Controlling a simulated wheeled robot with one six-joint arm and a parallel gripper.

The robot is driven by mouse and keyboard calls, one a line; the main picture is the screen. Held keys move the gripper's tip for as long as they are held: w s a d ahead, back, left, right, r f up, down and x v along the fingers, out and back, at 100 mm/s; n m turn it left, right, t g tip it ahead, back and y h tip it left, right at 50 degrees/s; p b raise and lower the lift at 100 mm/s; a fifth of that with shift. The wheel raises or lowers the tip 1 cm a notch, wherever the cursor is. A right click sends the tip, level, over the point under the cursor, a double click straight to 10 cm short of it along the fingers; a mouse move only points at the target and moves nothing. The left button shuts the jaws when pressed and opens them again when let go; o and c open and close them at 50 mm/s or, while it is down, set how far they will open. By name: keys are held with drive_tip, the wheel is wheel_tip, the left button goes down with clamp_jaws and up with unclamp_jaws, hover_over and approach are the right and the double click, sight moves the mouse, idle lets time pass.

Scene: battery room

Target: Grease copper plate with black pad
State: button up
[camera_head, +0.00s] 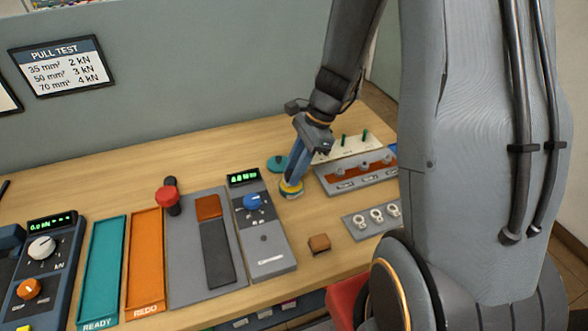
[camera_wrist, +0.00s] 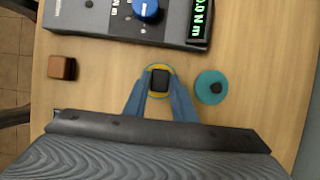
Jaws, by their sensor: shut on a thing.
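My gripper (camera_head: 291,180) points down with its blue fingers shut on a black pad (camera_wrist: 160,80). The pad is over or in a round yellow tin (camera_head: 291,190); I cannot tell whether it touches the contents. The tin's yellow rim (camera_wrist: 150,70) shows around the pad in the wrist view. A teal disc with a black knob (camera_wrist: 205,96) lies beside the tin, and also shows in the head view (camera_head: 275,165). A copper-coloured plate (camera_head: 208,207) lies at the top of a dark strip on a grey board (camera_head: 180,262), left of the meter.
A grey meter with a blue knob (camera_head: 262,240) stands left of the tin. A small brown block (camera_head: 319,243) lies in front, near a lug plate (camera_head: 360,227). A rack (camera_head: 345,185) stands to the right. Teal (camera_head: 103,265) and orange (camera_head: 145,258) trays lie left.

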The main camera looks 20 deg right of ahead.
drive_tip(key=shift+f, duration=0.6)
idle(1.9)
drive_tip(key=shift+r+p, duration=3.2)
drive_tip(key=shift+r, duration=0.35)
